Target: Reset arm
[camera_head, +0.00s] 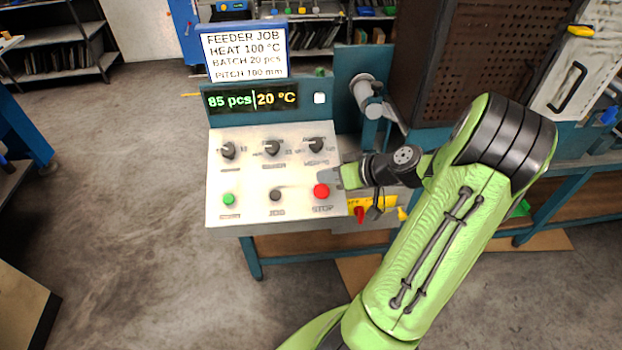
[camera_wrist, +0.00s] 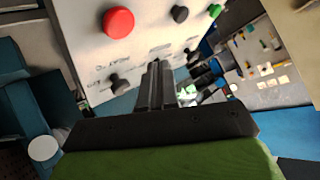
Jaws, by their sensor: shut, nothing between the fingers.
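My gripper (camera_head: 338,178) is shut and empty, in front of the right side of the white control panel (camera_head: 243,178). In the wrist view the closed fingers of my gripper (camera_wrist: 155,72) point at the panel (camera_wrist: 80,50), between the knobs. The panel has three dark knobs along its top row, a green button (camera_head: 228,199), a dark button (camera_head: 276,195) and a red button (camera_head: 321,191), which also shows in the wrist view (camera_wrist: 118,21). I cannot tell whether the fingertips touch the panel.
A display (camera_head: 252,99) above the panel reads "85 pcs" and "20 °C". A job sign (camera_head: 246,52) stands over it. A dark perforated cabinet (camera_head: 497,45) stands at the back right.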

